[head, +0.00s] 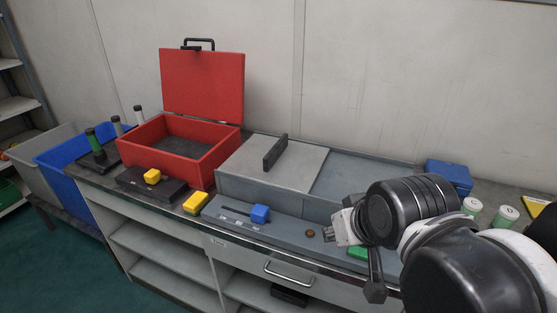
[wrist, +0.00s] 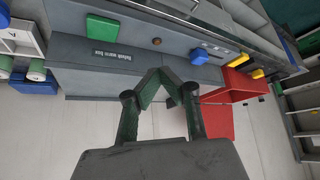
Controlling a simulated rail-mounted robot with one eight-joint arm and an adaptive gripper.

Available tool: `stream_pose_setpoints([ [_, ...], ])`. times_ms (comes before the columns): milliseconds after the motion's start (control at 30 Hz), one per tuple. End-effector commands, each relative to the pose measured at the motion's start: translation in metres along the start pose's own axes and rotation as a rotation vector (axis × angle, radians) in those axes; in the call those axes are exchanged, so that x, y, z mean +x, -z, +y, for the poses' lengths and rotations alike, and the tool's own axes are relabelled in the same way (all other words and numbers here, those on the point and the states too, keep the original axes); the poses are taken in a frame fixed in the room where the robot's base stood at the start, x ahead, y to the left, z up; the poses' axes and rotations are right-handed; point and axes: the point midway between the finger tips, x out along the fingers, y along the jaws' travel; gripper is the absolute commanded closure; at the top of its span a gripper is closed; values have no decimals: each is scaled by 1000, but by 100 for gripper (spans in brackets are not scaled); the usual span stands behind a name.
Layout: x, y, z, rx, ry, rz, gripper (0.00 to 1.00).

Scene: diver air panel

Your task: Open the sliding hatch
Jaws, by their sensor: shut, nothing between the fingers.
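The sliding hatch (head: 302,157) is a light grey flat plate with an upright black handle (head: 275,152). It covers the left part of a long grey box (head: 262,192) on the bench. To its right, the box shows a lower blue-grey area (head: 365,176) that the plate does not cover. My gripper (head: 342,230) is at the front right of the box, to the right of the hatch handle and apart from it. In the wrist view its fingers (wrist: 160,82) are together and hold nothing. I cannot make out the hatch handle in the wrist view.
A grey panel with a blue slider knob (head: 260,214) and a brown button (head: 310,233) lies in front of the box. An open red case (head: 210,148) stands left. A blue box (head: 449,177) and green-white jars (head: 472,206) are at right. Space above the hatch is free.

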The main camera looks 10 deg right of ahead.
Motion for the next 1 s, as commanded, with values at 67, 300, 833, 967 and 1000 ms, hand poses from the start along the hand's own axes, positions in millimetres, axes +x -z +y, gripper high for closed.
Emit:
stream_pose_setpoints([
  [67, 0, 1, 0, 1, 0, -1, 89],
  [300, -9, 42, -1, 44, 1, -45, 67],
  [833, 3, 198, -7, 231, -22, -235, 67],
  [967, 16, 232, -9, 277, -34, -281, 67],
  [1000, 20, 242, -10, 290, -38, -296, 67],
])
